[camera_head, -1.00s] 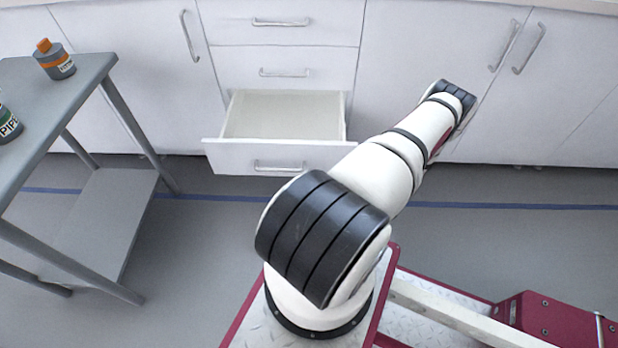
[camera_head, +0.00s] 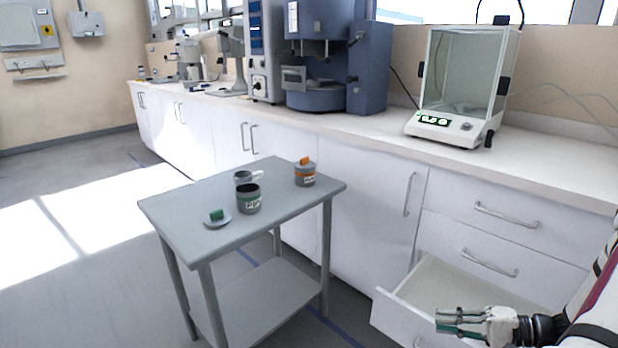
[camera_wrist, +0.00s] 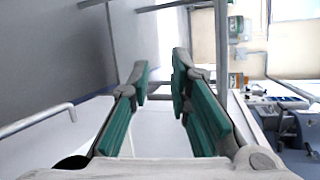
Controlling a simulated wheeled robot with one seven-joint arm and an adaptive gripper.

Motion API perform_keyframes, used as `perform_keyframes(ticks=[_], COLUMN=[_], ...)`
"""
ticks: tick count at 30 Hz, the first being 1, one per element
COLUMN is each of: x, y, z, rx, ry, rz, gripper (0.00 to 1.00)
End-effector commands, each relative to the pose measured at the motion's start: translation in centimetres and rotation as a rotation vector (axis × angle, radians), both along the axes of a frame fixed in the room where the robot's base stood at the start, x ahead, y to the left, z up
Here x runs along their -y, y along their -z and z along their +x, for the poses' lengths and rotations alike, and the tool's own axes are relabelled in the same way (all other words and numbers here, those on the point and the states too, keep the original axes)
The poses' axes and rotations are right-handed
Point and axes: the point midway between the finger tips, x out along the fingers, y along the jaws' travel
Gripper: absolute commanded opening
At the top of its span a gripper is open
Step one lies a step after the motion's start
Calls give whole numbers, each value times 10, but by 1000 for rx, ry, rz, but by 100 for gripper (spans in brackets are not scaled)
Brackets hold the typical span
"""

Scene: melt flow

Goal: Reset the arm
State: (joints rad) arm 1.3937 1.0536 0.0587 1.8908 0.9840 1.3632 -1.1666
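My gripper (camera_head: 440,320) shows at the bottom right of the head view, in front of the open bottom drawer (camera_head: 388,318). Its fingers point left. In the wrist view its two green-padded fingers (camera_wrist: 160,82) stand apart with nothing between them. My white arm enters from the right edge of the head view; most of it is out of frame.
A grey table (camera_head: 170,217) stands left of the drawer. On it are an orange-topped jar (camera_head: 305,177), an open dark jar (camera_head: 249,203), a grey cup (camera_head: 242,177) and a green lid (camera_head: 216,216). A glass-cased balance (camera_head: 440,125) and blue-grey machine (camera_head: 318,98) stand on the counter.

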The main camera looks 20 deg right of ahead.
Motion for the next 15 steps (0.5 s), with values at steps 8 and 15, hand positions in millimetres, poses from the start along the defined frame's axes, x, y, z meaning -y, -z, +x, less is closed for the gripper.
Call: perform_keyframes(ticks=[8, 15], x=[-77, -152], y=[-98, -165], z=[33, 31], rx=[-147, -275], ry=[-339, -575], rz=[-117, -264], gripper=[18, 18])
